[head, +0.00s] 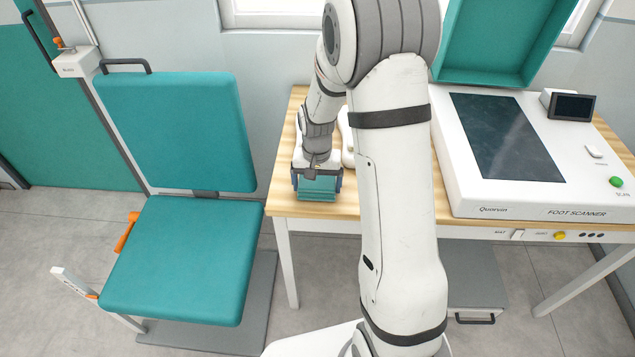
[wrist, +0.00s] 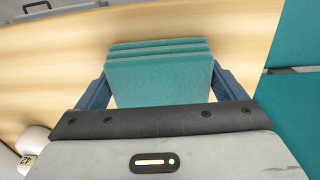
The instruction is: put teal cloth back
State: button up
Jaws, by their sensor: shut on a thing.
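The teal cloth (wrist: 160,80) is a folded stack with several layers showing at its edge. In the wrist view it lies between the two blue fingers of my gripper (wrist: 162,92), which are closed against its left and right sides. In the head view the teal cloth (head: 318,188) shows below my gripper (head: 317,180), over the left front part of the wooden table (head: 345,208). I cannot tell whether the cloth touches the table top.
A white foot scanner (head: 480,207) with a dark glass plate fills the table's right side. A white object (head: 347,140) stands just right of my gripper, partly hidden by my arm. A teal chair (head: 180,260) stands left of the table. Bare wood lies around the cloth.

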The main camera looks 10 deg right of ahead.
aim_at(317, 182)
jog(key=shift+f, duration=0.25)
jog(key=o, duration=0.7)
jog(key=shift+r, duration=0.1)
notch_tip(317, 182, up, 12)
jog(key=shift+s+d+r+n+t, duration=0.1)
jog(key=shift+s+r+n+t, duration=0.85)
jog(key=shift+s, duration=2.6)
jog(key=shift+s+r+n+g, duration=0.1)
jog(key=shift+s+r+n, duration=0.15)
jog(key=shift+s+r, duration=2.4)
jog(key=shift+s+d+r+n+t, duration=0.1)
jog(key=shift+s+r+n+t, duration=0.4)
jog(key=shift+s, duration=4)
jog(key=shift+f, duration=0.15)
